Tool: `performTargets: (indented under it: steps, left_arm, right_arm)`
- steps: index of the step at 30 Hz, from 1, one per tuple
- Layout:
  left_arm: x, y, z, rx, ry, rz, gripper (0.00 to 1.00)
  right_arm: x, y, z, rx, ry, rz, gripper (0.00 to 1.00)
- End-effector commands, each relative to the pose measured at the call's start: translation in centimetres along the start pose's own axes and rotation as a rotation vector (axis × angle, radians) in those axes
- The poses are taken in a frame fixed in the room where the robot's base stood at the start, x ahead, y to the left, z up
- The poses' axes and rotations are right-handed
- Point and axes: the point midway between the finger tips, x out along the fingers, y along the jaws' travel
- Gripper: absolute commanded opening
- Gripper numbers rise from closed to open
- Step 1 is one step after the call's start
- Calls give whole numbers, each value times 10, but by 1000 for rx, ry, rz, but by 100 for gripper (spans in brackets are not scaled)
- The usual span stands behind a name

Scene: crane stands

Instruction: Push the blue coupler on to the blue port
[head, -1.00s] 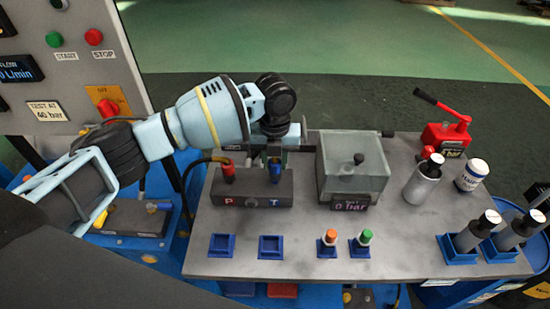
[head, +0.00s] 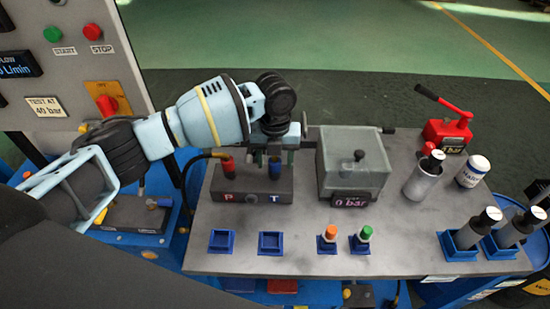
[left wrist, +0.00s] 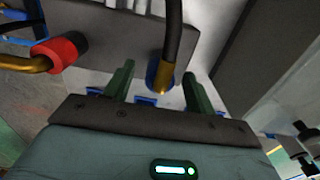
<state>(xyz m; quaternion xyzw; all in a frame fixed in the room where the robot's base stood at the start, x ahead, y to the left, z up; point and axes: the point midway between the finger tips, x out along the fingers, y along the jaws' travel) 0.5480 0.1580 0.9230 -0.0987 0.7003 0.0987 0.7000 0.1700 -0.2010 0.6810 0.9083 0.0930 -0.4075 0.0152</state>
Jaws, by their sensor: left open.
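The blue coupler (head: 275,168) stands upright at the T position of the dark port block (head: 250,187) in the head view. The blue port under it is hidden, so I cannot tell how far the coupler is seated. In the left wrist view the blue coupler (left wrist: 153,78) shows with a brass fitting and black hose. My left gripper (head: 274,158) is open above the block. Its two green fingers (left wrist: 158,85) stand on either side of the coupler, apart from it. My right gripper is not in view.
A red coupler (head: 226,165) with a hose stands at P, left of the blue one. A clear box (head: 352,172) with a 0 bar display is close on the right. A red hand pump (head: 446,133), bottles and blue holders stand elsewhere on the grey bench top (head: 310,215).

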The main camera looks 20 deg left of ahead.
Motion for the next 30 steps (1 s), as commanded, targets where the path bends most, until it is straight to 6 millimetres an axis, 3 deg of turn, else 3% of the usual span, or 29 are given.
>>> performTargets:
  steps: [8,30]
  left_arm:
    - [-4,0,0,0,-1,0,56]
    - [-51,0,0,0,-2,0,56]
  right_arm:
    - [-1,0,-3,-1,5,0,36]
    - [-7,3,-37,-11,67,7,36]
